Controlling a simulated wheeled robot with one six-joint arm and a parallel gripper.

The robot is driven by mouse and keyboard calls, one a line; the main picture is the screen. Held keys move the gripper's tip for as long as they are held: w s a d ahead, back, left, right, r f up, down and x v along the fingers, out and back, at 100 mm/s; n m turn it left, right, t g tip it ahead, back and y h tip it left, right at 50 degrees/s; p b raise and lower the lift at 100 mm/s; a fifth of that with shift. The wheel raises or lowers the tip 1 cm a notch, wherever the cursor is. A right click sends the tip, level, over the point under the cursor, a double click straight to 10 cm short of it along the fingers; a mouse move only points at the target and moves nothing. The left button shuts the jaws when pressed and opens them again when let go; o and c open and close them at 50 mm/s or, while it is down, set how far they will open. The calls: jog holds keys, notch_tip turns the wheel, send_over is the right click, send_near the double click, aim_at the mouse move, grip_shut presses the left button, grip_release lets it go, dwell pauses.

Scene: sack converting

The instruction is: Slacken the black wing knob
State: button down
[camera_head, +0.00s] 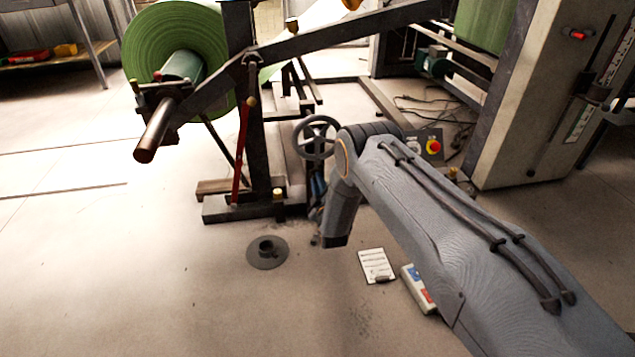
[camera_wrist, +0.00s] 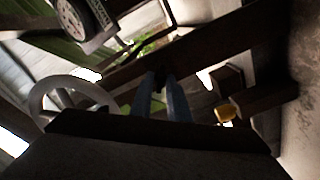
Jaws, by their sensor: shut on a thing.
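In the wrist view the two blue-grey fingers of my gripper (camera_wrist: 160,88) reach up from the bottom and close around a small dark thing at their tips. It looks like the black wing knob (camera_wrist: 160,77), seen in shadow against a dark beam; its wings cannot be made out. In the head view my gripper (camera_head: 318,188) is mostly hidden behind my wrist, low beside the machine frame. The knob is not visible there.
A grey handwheel (camera_head: 318,138) stands just above my wrist; it also shows in the wrist view (camera_wrist: 36,95). A yellow knob (camera_wrist: 226,112) is right of my fingers. A green roll (camera_head: 165,45) hangs at left. A notepad (camera_head: 376,266) and a pendant (camera_head: 418,288) lie on the floor.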

dwell(0.3)
jog(key=c, duration=1.8)
grip_release()
jog(key=shift+o, duration=0.2)
jog(key=p+v, duration=0.3)
jog(key=v, duration=0.5)
jog(key=shift+w, duration=0.1)
